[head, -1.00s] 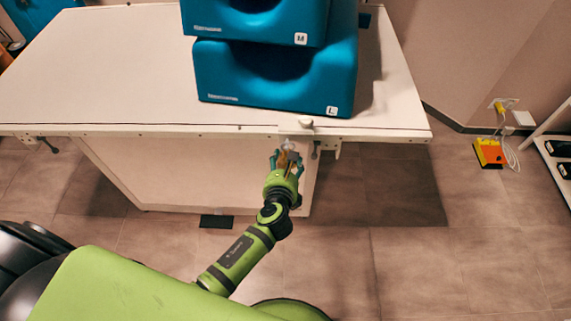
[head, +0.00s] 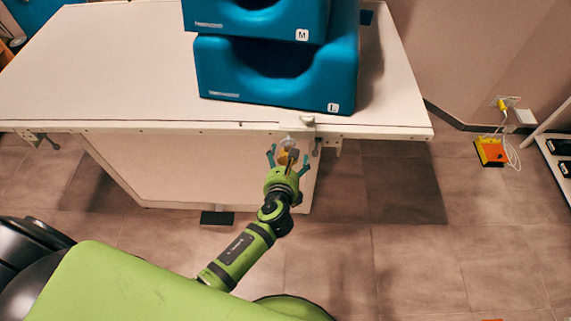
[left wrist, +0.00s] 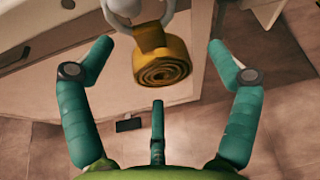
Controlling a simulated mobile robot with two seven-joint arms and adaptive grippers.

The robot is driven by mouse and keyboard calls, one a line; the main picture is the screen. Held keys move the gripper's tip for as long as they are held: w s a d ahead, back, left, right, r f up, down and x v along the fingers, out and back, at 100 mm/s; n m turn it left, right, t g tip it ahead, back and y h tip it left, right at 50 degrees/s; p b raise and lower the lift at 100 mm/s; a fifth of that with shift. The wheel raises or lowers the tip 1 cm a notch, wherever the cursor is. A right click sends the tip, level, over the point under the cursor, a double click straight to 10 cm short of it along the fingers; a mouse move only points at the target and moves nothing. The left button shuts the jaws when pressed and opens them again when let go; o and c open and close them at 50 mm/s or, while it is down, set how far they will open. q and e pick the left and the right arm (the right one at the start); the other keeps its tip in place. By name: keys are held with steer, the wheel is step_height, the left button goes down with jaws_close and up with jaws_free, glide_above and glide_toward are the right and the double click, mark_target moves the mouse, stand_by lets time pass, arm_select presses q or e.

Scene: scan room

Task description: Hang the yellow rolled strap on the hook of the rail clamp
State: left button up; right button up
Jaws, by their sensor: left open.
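The yellow rolled strap (left wrist: 162,72) is in the middle of the left wrist view, with its loop end up at the white hook (left wrist: 166,14). It appears to hang from that hook. In the head view the strap (head: 284,157) is small, just below the front rail of the table under the rail clamp (head: 304,121). My left gripper (head: 287,155) is open, its green fingers spread on both sides of the strap with visible gaps in the left wrist view. My right gripper is not in view.
The white table (head: 120,75) carries stacked blue blocks (head: 280,75) marked M and L. Other clamp hardware (head: 32,138) sits on the rail at left. An orange and yellow box (head: 490,152) with cables lies by the right wall. Floor right of the table is mostly clear.

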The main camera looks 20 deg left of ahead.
arm_select(q)
steer(key=v, duration=1.2)
steer(key=s+a+f+n+g+h, duration=0.1)
steer(key=s+f+n+g, duration=0.4)
steer(key=f, duration=0.8)
steer(key=s+a+f+n+g+h, duration=0.15)
steer(key=s+f+n, duration=0.55)
steer(key=f, duration=0.7)
steer(key=s+a+f+n+g, duration=0.3)
steer(key=s+f+n, duration=0.3)
steer(key=s+n, duration=0.2)
steer(key=s+a+f+n+g, duration=0.3)
steer(key=s+n, duration=0.5)
steer(key=s, duration=0.4)
step_height(320, 180, down, 3)
steer(key=shift+a+r+n, duration=0.15)
steer(key=shift+a+n, duration=0.15)
steer(key=shift+a, duration=0.2)
steer(key=shift+s, duration=0.1)
